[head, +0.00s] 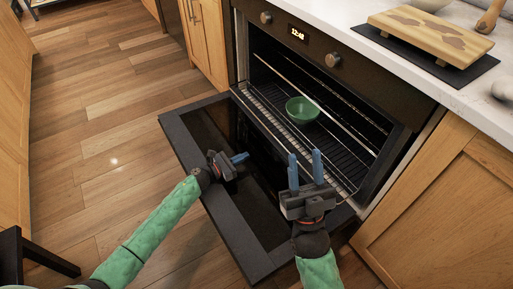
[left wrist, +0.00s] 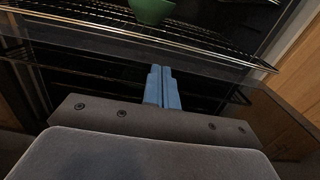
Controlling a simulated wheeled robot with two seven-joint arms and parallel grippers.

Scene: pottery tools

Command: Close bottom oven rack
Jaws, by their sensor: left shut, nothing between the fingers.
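The oven (head: 300,35) stands open with its dark door (head: 235,225) folded down. A wire rack (head: 345,150) inside carries a green bowl (head: 302,110); the bowl also shows at the top of the left wrist view (left wrist: 150,10). Below that rack, the left wrist view shows another dark wire edge (left wrist: 90,72); I cannot tell how far out it sits. My left gripper (head: 240,158) is shut and empty above the open door, its blue fingers together (left wrist: 163,88) and pointing at the oven. My right gripper (head: 305,165) is open and empty, in front of the rack's right part.
A wooden board (head: 430,33) lies on a dark mat (head: 470,73) on the white counter (head: 470,100). Wooden cabinets (head: 440,215) flank the oven. The wood floor (head: 110,140) to the left is clear. A dark stool or table (head: 40,255) stands at lower left.

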